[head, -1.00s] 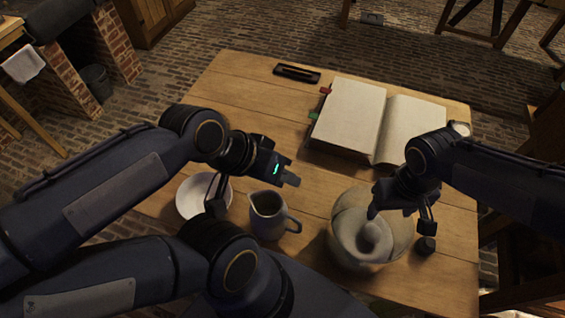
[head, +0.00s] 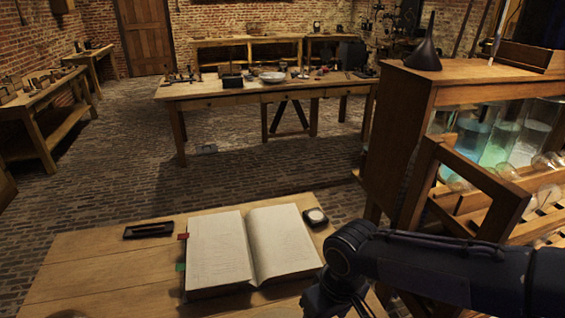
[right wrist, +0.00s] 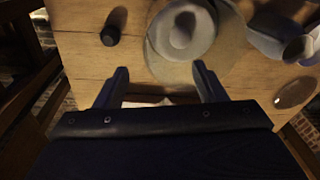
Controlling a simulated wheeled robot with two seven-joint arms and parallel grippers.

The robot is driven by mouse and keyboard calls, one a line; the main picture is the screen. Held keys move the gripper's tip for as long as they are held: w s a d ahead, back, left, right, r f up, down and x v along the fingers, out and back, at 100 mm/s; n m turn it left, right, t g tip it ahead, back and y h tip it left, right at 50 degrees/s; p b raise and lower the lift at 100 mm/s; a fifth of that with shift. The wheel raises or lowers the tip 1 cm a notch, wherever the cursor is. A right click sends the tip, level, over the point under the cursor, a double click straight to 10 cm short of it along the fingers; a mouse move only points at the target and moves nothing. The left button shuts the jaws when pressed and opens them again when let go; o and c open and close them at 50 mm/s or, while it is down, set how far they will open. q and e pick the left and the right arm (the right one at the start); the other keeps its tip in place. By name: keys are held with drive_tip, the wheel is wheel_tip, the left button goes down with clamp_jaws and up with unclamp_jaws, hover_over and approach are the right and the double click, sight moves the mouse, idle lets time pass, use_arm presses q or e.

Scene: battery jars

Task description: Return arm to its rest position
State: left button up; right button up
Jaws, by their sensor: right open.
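My right arm (head: 430,265) comes in from the right in the head view, over the near table's right side. Its gripper runs off the bottom edge there. In the right wrist view my right gripper (right wrist: 162,86) is open, its two fingers apart with nothing held between them. Below it on the table are a pale bowl (right wrist: 205,45) with a rounded light thing in it and a small dark cylinder (right wrist: 112,27). My left gripper is in neither view.
An open book (head: 220,252) lies on the near wooden table (head: 105,265), with a dark tray (head: 148,230) left and a small round instrument (head: 315,216) right. A wooden cabinet with glass jars (head: 505,140) stands close at right. A workbench (head: 265,90) stands farther back.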

drive_tip(key=s+d+r+m+t+y, duration=0.2)
drive_tip(key=s+d+m+t, duration=0.3)
drive_tip(key=s+d, duration=0.6)
drive_tip(key=d+r+m, duration=0.1)
drive_tip(key=d+m, duration=0.1)
drive_tip(key=shift+d+r+m+y, duration=0.2)
drive_tip(key=shift+d+m+y, duration=0.2)
